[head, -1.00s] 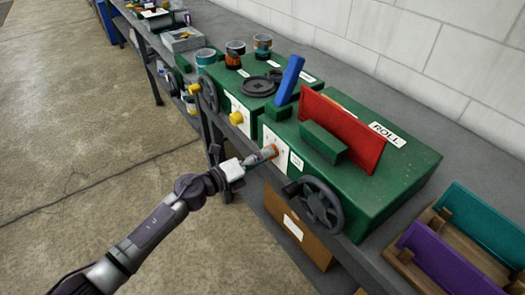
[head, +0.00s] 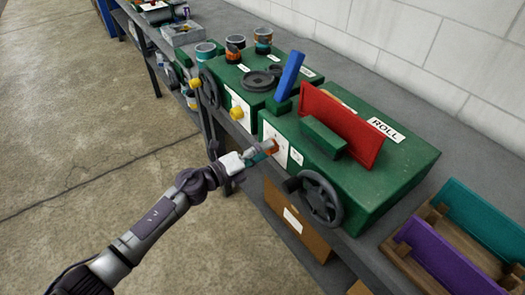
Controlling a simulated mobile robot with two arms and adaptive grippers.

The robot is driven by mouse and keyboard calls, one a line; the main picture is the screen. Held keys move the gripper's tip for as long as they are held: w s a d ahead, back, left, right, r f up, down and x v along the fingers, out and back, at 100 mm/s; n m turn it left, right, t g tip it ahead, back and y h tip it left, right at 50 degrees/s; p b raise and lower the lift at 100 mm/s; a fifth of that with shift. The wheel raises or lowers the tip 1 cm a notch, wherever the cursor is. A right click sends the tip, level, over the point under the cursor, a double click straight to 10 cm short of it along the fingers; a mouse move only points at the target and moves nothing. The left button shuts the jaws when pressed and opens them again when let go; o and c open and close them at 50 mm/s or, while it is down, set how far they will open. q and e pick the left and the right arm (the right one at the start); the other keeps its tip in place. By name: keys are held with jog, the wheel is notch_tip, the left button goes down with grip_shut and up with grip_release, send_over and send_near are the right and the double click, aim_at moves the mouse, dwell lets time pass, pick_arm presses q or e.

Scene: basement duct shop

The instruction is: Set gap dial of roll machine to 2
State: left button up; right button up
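The green roll machine (head: 390,180) stands on the bench with a "ROLL" label on its top and a red plate standing in it. Its gap dial (head: 274,146) is a small orange knob on the white front panel (head: 279,132). My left gripper (head: 268,149) reaches in from the left and its fingertips are at the dial. The fingers cover much of the dial, so its pointer and numbers cannot be read. Whether the fingers are closed on the dial is too small to tell. My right gripper is not in view.
A dark handwheel (head: 321,200) juts from the machine's front, right of my gripper. Another green machine (head: 250,85) with a yellow knob (head: 236,113) stands to the left. The floor in front is clear.

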pick_arm(q)
jog(key=shift+s+a, duration=0.1)
jog(key=v, duration=1.1)
jog(key=shift+s+a, duration=0.15)
jog(key=shift+a, duration=0.2)
